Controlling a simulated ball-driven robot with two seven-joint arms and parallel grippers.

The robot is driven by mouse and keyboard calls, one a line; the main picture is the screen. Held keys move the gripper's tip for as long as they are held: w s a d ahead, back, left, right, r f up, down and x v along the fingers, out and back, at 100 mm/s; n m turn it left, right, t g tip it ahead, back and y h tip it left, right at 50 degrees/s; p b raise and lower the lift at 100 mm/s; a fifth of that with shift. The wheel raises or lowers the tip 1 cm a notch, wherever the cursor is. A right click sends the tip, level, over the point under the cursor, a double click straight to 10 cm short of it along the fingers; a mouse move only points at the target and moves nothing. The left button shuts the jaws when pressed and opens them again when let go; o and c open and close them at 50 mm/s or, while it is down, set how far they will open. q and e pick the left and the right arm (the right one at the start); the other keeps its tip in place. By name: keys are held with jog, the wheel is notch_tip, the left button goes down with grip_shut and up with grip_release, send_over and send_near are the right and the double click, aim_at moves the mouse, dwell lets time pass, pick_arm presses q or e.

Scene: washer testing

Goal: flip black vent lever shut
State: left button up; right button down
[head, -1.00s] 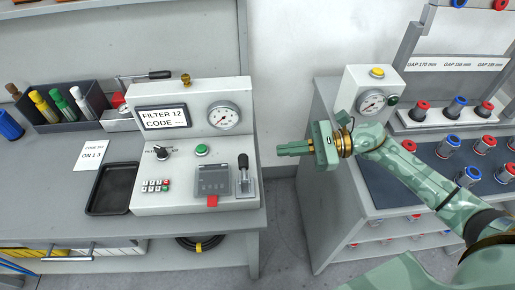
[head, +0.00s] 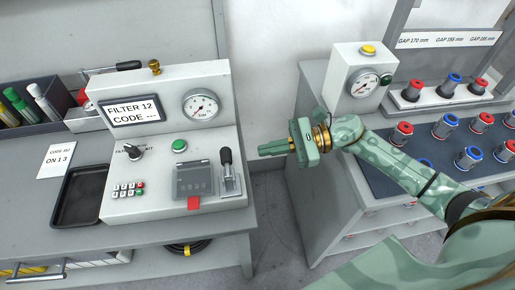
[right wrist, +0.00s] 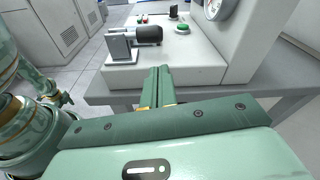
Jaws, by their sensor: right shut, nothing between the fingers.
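A lever with a black grip (head: 226,157) stands on a pale metal bracket at the right end of the grey test console (head: 140,206). In the head view its grip points up and towards the console's back panel. In the right wrist view the black grip (right wrist: 149,35) lies ahead of the fingers, pointing right from its bracket (right wrist: 121,46). My right gripper (head: 262,151) is shut and empty, just right of the console and apart from the lever. Its closed fingers (right wrist: 160,76) also show in the right wrist view. My left gripper is out of view.
A gauge (head: 201,105) is on the back panel. A second bench (head: 310,190) stands right, across a floor gap.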

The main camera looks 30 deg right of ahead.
aim_at(235, 159)
jog(key=x, duration=0.8)
jog(key=shift+a, duration=0.3)
jog(key=shift+w+r+n, duration=0.1)
jog(key=shift+r+n, duration=0.05)
jog(key=shift+n, duration=0.15)
